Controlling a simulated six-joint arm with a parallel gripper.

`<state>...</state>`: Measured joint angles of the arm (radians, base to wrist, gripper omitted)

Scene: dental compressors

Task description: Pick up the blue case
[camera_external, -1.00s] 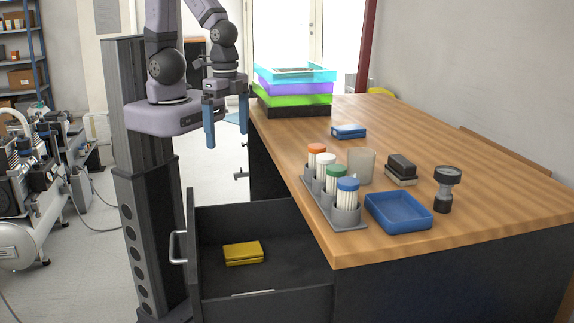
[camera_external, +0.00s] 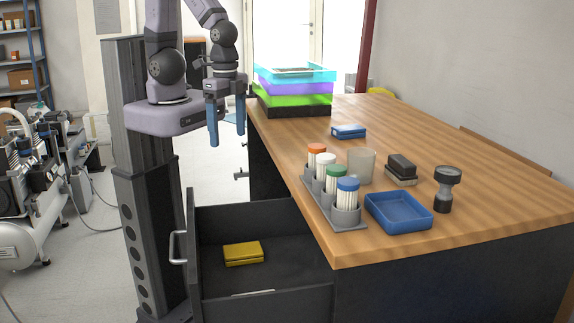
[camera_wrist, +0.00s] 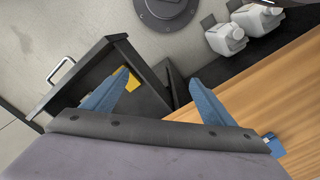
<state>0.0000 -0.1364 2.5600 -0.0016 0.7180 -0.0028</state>
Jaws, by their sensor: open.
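The blue case (camera_external: 348,131) is a small flat box with a lighter top, lying on the wooden table behind the clear cup. A small blue item at the right edge of the wrist view (camera_wrist: 274,144) may be the same case, partly hidden by my gripper's body. My gripper (camera_external: 227,128) hangs left of the table with its blue fingers pointing down, well apart from the case. In the wrist view its two fingers (camera_wrist: 160,83) are spread with nothing between them.
A rack of coloured-lid tubes (camera_external: 333,200), a blue tray (camera_external: 399,212), a clear cup (camera_external: 361,163), a dark block (camera_external: 401,168) and a black stand (camera_external: 445,190) are on the table. Stacked trays (camera_external: 294,88) stand behind. An open drawer (camera_external: 262,277) holds a yellow case (camera_external: 243,253).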

